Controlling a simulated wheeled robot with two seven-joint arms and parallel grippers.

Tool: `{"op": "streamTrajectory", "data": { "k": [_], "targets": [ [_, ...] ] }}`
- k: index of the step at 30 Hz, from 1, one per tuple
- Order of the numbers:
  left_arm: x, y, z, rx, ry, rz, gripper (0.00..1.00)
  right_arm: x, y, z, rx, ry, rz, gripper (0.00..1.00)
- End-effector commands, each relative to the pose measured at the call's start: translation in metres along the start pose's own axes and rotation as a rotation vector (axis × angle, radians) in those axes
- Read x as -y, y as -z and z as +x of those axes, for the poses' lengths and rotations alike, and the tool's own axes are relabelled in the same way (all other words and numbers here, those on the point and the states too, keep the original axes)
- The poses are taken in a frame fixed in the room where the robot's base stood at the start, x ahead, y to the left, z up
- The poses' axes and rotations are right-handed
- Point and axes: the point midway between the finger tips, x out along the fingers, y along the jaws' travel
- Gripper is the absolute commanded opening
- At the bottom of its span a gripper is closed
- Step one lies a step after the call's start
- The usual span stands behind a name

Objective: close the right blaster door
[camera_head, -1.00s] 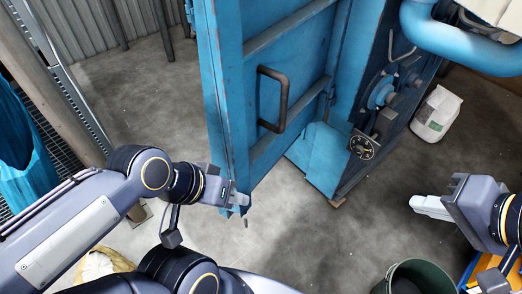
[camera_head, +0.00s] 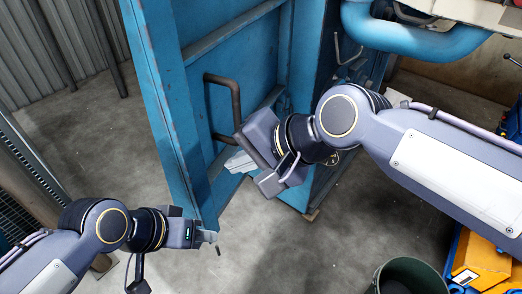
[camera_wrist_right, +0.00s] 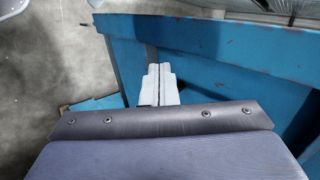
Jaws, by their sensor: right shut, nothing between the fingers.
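The blue blaster door (camera_head: 165,100) stands open, with its free edge toward the left and a dark bar handle (camera_head: 237,97) on its inner face. My right gripper (camera_head: 238,161) is in front of this inner face, just below the handle. In the right wrist view its pale fingers (camera_wrist_right: 158,84) are shut together and empty, close to the blue panel; contact is unclear. My left gripper (camera_head: 209,237) is at the door's lower free corner. Its fingers are small and partly merged with the corner, so their opening is unclear. My right arm hides part of the cabinet.
The blue blaster cabinet with a thick blue pipe (camera_head: 415,38) is behind my right arm. A dark green bin (camera_head: 407,276) and a yellow-orange box (camera_head: 480,262) stand at the lower right. The grey floor (camera_head: 110,150) left of the door is clear.

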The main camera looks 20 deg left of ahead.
Motion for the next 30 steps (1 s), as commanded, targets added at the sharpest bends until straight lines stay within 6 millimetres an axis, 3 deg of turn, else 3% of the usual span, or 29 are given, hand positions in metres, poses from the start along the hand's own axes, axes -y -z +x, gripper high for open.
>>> {"op": "streamTrajectory", "data": {
  "k": [1,9,23,30],
  "targets": [
    [0.0,0.0,0.0,0.0,0.0,0.0,0.36,-0.001,-0.001,0.011,0.003,-0.005,0.0,0.0],
    [-0.004,0.004,-0.008,0.0,0.0,0.0,0.36,0.024,0.0,0.034,0.001,-0.001,-0.001,0.0],
    [-0.004,0.004,-0.009,0.0,0.0,0.0,0.36,0.027,0.0,0.037,-0.001,0.0,0.0,0.0],
    [-0.009,0.01,-0.02,0.0,0.0,0.0,0.36,0.04,-0.003,0.046,-0.023,-0.002,0.019,0.0]
  ]
}}
